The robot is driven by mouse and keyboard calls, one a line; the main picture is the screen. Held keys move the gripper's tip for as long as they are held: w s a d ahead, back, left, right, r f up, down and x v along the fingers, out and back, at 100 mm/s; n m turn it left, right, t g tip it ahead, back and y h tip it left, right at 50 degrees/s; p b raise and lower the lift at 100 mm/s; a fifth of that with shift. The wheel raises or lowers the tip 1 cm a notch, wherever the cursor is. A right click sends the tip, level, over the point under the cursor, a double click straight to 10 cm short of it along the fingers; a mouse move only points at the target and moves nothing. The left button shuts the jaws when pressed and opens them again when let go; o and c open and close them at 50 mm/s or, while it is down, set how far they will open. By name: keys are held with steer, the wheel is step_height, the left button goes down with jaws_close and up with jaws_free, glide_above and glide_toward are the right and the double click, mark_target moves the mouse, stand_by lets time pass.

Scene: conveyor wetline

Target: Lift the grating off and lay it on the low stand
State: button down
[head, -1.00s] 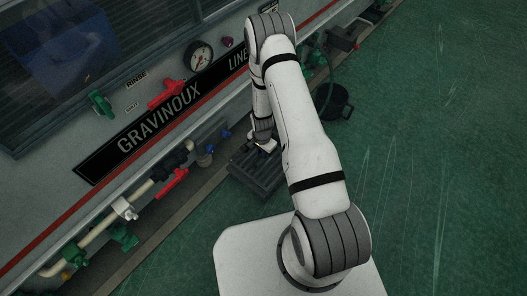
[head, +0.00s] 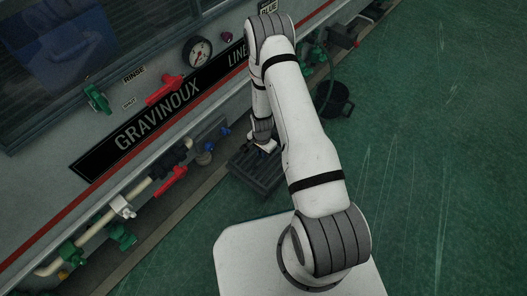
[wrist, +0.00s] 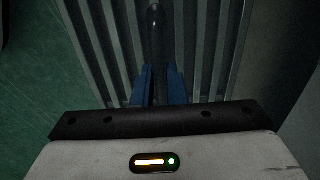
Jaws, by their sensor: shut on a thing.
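The grating (head: 250,178) is a dark slatted panel low beside the machine's foot, partly hidden behind my arm in the head view. In the wrist view its long grey bars (wrist: 104,52) fill most of the picture under my gripper. My gripper (wrist: 158,72) has its blue fingers shut on the grating, with a dark rounded bar running between them. In the head view my gripper (head: 268,148) is over the grating's far part. I cannot tell whether the grating is raised. I cannot pick out the low stand.
The machine front with its GRAVINOUX sign (head: 135,130) runs along the left. Red handles (head: 170,180), green valves (head: 122,236) and pipes stick out from it. A black bucket (head: 335,100) stands beyond my arm. The green floor (head: 440,170) on the right is clear.

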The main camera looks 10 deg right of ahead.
steer(key=shift+f, duration=0.15)
steer(key=c, duration=1.4)
jaws_free()
steer(key=shift+r+p, duration=1.5)
steer(key=shift+r, duration=2.4)
steer(key=shift+r, duration=0.2)
step_height(320, 180, up, 44)
steer(key=s+n+t+p, duration=0.15)
steer(key=n+p, duration=0.35)
steer(key=p, duration=1.1)
steer(key=s+r+n+p, duration=0.2)
steer(key=s+r+p, duration=0.3)
steer(key=r, duration=0.5)
steer(key=s+r+n+p, duration=0.2)
steer(key=s+r+p, duration=0.3)
steer(key=s+r, duration=0.3)
steer(key=s+r+n+t+p, duration=0.1)
steer(key=s+r+p, duration=0.4)
steer(key=r, duration=0.9)
steer(key=shift+s+d+n, duration=0.4)
steer(key=shift+s, duration=0.45)
